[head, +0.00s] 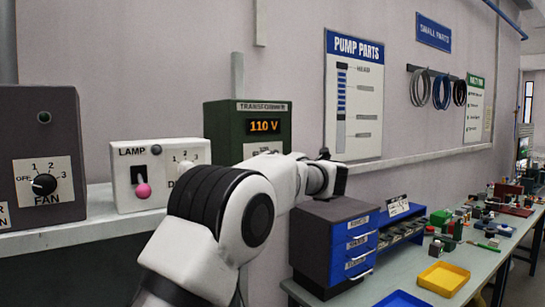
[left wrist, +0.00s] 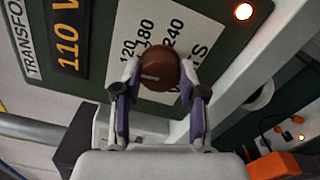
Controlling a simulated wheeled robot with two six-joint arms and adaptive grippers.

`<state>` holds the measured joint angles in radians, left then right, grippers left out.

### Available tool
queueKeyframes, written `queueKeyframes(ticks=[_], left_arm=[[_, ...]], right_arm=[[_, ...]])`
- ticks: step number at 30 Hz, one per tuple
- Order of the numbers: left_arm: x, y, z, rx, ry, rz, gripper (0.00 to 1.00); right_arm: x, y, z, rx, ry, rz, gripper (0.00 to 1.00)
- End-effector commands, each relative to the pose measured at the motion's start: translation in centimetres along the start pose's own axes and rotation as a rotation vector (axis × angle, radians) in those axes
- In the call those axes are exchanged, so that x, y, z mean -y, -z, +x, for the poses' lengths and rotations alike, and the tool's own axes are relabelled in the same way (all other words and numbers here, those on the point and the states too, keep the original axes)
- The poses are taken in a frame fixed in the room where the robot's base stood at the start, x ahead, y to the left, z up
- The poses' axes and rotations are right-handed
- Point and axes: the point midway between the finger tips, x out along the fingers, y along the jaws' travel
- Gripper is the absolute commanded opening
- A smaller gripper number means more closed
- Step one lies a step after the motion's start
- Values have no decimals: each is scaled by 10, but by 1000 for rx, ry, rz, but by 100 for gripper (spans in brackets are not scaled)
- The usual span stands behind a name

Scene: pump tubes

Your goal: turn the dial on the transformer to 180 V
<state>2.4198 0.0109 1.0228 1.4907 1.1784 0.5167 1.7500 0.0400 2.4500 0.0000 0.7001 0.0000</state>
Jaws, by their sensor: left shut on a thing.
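The green transformer (head: 224,127) stands on the wall shelf, and its display (head: 264,127) reads 110 V. My left arm covers the lower part of its front in the head view. In the left wrist view the transformer's panel (left wrist: 222,40) shows a brown round dial (left wrist: 160,72) on a white scale plate (left wrist: 150,22) with 120, 180 and 240 marked. The display (left wrist: 68,35) there shows 110. My left gripper (left wrist: 158,84) is shut on the dial, one finger on each side. My right gripper is not in view.
Left of the transformer are a white lamp box (head: 125,180) with a pink knob and a dark fan box (head: 50,120). To the right, a workbench (head: 375,290) carries a blue drawer unit (head: 354,247), a yellow tray (head: 444,278) and small parts.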

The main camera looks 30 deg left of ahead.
Motion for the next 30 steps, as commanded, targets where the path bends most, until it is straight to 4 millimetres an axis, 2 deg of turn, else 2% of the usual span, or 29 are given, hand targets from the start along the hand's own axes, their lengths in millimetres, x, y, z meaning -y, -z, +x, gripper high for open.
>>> queueKeyframes(ticks=[1,15,30], left_arm=[[-8,-2,0,2,-5,39,6],[-8,-2,0,1,-5,484,6],[-5,-1,0,-1,-8,837,6]], right_arm=[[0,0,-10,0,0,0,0],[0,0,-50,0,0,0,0],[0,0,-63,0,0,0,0]])
